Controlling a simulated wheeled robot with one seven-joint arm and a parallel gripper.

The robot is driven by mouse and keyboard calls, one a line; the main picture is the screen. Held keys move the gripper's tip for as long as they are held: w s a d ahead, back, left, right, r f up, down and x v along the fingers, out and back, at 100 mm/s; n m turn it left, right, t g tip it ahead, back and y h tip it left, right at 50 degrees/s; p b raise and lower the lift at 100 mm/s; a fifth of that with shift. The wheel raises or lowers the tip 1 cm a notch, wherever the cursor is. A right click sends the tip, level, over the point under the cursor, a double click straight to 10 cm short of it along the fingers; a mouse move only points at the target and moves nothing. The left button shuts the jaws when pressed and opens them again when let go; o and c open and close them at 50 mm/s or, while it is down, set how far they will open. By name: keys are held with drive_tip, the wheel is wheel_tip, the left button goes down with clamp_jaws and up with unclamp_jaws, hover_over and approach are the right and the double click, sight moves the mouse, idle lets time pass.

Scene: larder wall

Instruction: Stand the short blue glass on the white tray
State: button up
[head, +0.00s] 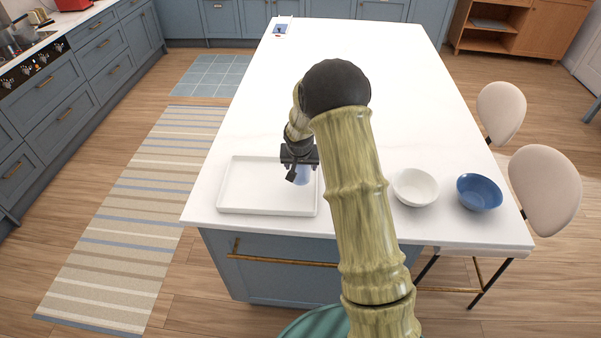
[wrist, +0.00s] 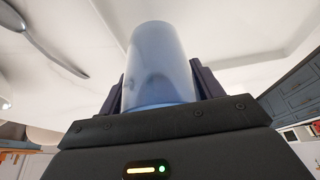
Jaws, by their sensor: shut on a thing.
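The short blue glass (head: 303,176) is pale blue and see-through. My gripper (head: 299,173) is shut on it and points down at the right part of the white tray. In the wrist view the glass (wrist: 158,65) stands between the two dark fingers of my gripper (wrist: 160,85). The white tray (head: 228,211) is rectangular with a low rim and lies at the near left corner of the island top. The glass shows in front of the tray's right end. I cannot tell whether its base touches the tray. The tray looks otherwise empty.
A white bowl (head: 415,187) and a blue bowl (head: 479,192) stand to the right of my arm on the white island top (head: 400,90). A small item (head: 281,29) lies at the far left corner. Two stools (head: 545,190) stand at the right. The island's middle is clear.

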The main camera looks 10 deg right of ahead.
sight(300, 173)
drive_tip(key=shift+f+p, duration=0.45)
drive_tip(key=shift+f, duration=1.4)
drive_tip(key=shift+f, duration=0.1)
drive_tip(key=o, duration=1.2)
drive_tip(key=shift+o, duration=0.2)
drive_tip(key=b+v, duration=0.2)
drive_tip(key=v, duration=1)
